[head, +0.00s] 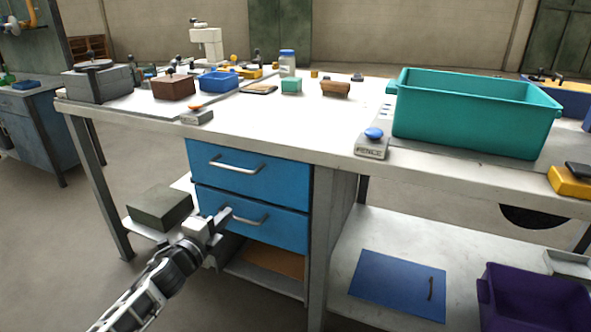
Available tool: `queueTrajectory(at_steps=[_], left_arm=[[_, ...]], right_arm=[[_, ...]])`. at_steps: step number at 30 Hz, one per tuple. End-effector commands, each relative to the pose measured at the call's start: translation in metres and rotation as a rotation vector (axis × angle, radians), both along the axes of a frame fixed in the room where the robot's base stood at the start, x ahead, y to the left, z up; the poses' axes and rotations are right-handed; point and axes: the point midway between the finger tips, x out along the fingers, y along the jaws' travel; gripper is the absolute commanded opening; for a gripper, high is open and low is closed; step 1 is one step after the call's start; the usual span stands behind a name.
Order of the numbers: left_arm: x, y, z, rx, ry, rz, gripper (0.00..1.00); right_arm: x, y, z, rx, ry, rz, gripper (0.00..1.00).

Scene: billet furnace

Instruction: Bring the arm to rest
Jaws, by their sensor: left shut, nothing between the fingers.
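My left arm comes in from the lower left. My left gripper (223,219) is shut and empty, in front of the workbench, and in the picture its tip lies just left of the handle of the lower blue drawer (253,219). I cannot tell how far it is from the drawer front. Both the upper blue drawer (250,172) and the lower one look closed. My right arm and gripper are not in view.
The white workbench top (290,125) bears a teal bin (475,115), a blue-button box (373,143), an orange-button box (196,115) and several small items. Below are a dark green box (160,207), a blue panel (398,283) and a purple bin (535,300). Floor at left is open.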

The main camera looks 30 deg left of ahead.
Motion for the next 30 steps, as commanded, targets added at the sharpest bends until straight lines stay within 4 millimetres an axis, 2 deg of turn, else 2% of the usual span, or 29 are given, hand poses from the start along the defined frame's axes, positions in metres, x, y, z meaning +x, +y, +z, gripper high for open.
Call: queueTrajectory(at_steps=[5, 8, 11, 15, 18, 21, 25, 30], left_arm=[[-0.001, -0.003, 0.000, -0.012, 0.004, -0.001, 0.00], [-0.012, -0.023, -0.004, -0.115, 0.036, -0.006, 0.00], [-0.038, -0.067, -0.011, -0.351, 0.114, -0.003, 0.00], [-0.095, -0.148, -0.018, -0.799, 0.284, 0.041, 0.00], [-0.137, -0.200, -0.014, -1.091, 0.410, 0.095, 0.00], [-0.170, -0.241, -0.004, -1.320, 0.513, 0.149, 0.00], [-0.196, -0.273, 0.007, -1.499, 0.600, 0.200, 0.00], [-0.205, -0.285, 0.009, -1.566, 0.634, 0.220, 0.00]], right_arm=[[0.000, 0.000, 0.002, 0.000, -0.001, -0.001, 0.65], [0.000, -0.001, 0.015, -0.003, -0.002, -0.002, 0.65], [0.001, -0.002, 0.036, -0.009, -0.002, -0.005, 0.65], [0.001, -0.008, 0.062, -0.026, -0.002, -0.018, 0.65], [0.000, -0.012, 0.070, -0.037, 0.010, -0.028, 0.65], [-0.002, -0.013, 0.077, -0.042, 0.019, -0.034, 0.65], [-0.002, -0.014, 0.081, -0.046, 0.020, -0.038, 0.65], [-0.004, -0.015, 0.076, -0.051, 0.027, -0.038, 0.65]])
